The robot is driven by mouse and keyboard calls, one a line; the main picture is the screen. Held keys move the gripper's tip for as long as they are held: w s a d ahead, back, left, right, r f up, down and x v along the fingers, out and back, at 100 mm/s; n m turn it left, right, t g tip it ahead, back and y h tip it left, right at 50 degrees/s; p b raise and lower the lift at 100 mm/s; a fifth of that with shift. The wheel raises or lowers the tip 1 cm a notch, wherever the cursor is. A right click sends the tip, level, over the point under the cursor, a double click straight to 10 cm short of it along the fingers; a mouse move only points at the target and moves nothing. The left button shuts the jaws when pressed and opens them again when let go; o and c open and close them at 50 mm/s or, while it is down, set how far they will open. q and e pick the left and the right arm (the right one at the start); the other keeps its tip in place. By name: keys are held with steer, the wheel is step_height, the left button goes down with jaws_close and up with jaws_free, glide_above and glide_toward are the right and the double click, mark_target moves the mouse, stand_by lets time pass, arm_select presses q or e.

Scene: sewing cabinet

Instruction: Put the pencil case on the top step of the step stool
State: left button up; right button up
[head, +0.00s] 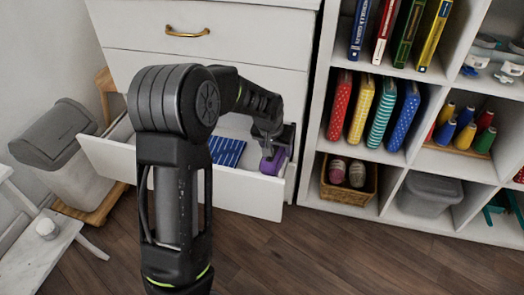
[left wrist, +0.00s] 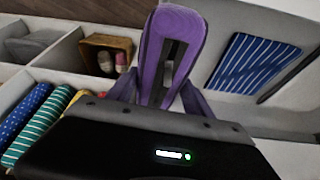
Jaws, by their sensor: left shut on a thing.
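A purple item (head: 273,163), which looks like the pencil case, is in the jaws of my left gripper (head: 268,143), at the right end of the open drawer (head: 240,194). In the left wrist view the purple case (left wrist: 155,65) stands up between the fingers and partly hides them. Whether it touches the drawer floor I cannot tell. A white, splay-legged piece at the lower left (head: 38,258), cut by the picture edge, may be the step stool; its top is not clearly seen. My right gripper is not in view.
A blue striped flat item (head: 226,151) lies in the drawer. A grey lidded bin (head: 62,150) stands left of the drawer beside light wood. A white shelf unit (head: 309,165) with books, fabric and a basket (head: 348,190) stands right. The wooden floor (head: 330,255) is clear.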

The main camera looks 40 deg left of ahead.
arm_select(q)
steer(key=s+d+r+m, duration=0.2)
steer(key=d+r, duration=1.1)
steer(key=d, duration=0.3)
steer(key=shift+s+d+r+m+h, duration=0.15)
steer(key=shift+s+d+m+h, duration=0.15)
steer(key=shift+m+h, duration=0.1)
